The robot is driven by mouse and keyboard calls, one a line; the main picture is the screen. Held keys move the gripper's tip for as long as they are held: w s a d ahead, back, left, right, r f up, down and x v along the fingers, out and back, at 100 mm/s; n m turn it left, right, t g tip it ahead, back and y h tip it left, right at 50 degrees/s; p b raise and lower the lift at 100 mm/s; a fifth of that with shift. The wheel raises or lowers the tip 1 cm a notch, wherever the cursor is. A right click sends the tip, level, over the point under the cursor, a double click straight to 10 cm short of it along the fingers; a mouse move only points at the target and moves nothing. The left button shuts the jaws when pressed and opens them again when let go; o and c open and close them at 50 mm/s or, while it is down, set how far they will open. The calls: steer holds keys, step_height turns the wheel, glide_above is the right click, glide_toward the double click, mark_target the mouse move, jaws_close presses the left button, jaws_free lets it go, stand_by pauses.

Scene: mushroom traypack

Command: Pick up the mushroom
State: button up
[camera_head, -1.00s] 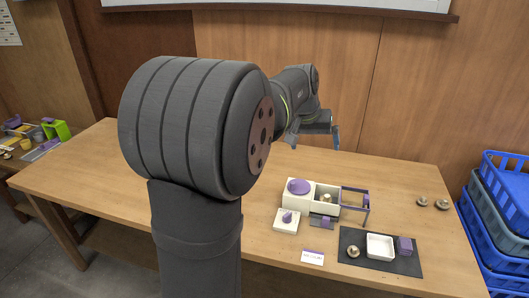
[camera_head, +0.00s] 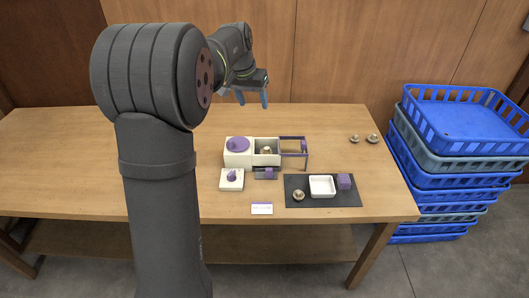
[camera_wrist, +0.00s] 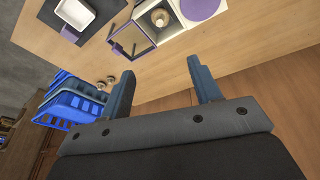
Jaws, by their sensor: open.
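Several pale brown mushrooms are in the head view. One mushroom (camera_head: 298,196) sits on the left of a dark mat (camera_head: 330,202), and one (camera_head: 267,150) is in the middle compartment of a white box (camera_head: 238,161). Two more, a left one (camera_head: 354,138) and a right one (camera_head: 373,138), stand on bare wood at the back right. The boxed mushroom (camera_wrist: 160,16) and the back-right pair (camera_wrist: 105,83) also show in the wrist view. My gripper (camera_head: 252,98) is open and empty above the table's back edge, apart from all mushrooms; its two fingers (camera_wrist: 160,68) are spread in the wrist view.
Stacked blue crates (camera_head: 455,125) stand right of the table (camera_head: 80,165). The table's left is clear.

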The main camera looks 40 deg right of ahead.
mark_target(266, 148)
steer(key=d+f+m, duration=0.1)
steer(key=d+f, duration=0.1)
steer(key=f, duration=0.4)
steer(key=w+d+f+m+y, duration=0.1)
steer(key=d+f+m, duration=0.1)
steer(key=f, duration=0.5)
steer(key=d+f+m, duration=0.2)
steer(key=d+f, duration=0.2)
steer(key=f, duration=0.3)
steer(key=shift+w+g+y, duration=0.25)
steer(key=shift+g+y, duration=0.05)
steer(key=shift+y, duration=0.1)
steer(key=f, duration=0.5)
steer(key=shift+a+f, duration=0.2)
steer(key=c, duration=0.5)
